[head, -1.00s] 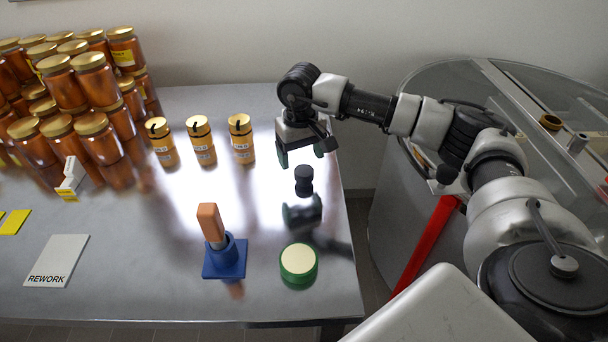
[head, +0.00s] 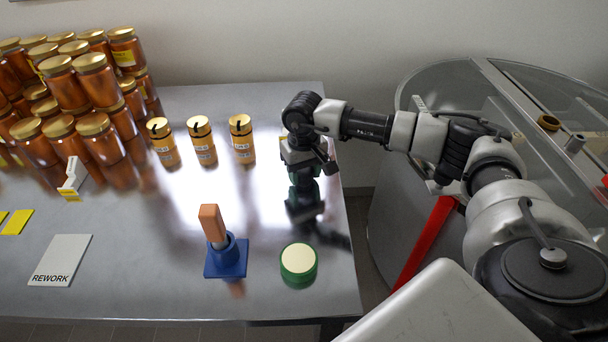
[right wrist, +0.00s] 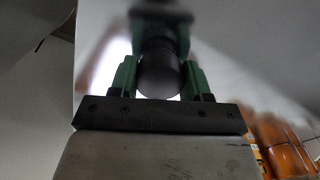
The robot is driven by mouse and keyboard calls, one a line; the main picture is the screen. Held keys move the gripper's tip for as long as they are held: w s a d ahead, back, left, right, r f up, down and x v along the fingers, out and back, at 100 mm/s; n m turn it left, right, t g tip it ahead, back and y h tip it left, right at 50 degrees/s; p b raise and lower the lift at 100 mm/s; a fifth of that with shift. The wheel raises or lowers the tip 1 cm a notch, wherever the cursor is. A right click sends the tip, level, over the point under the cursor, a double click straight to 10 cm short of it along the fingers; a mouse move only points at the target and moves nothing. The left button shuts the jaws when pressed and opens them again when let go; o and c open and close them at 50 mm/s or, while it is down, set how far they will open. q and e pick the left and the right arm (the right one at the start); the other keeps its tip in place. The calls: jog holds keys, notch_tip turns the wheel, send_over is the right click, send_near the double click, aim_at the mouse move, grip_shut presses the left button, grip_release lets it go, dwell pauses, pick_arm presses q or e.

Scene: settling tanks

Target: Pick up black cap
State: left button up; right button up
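The black cap (right wrist: 160,72) shows in the right wrist view as a dark round body between the two green fingers of my right gripper (right wrist: 160,80). The fingers appear to touch its sides. In the head view my right gripper (head: 304,180) is low over the table, at the cap's spot, and hides the cap. Its fingers point down and sit close together. My left gripper is not in view.
A blue stand (head: 226,258) with an orange-topped piece (head: 212,222) and a green round tin (head: 298,262) stand in front. Three amber jars (head: 242,138) stand to the left, with stacked jars (head: 90,80) beyond. A REWORK card (head: 60,260) lies front left.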

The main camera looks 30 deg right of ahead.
jog(key=shift+c, duration=0.8)
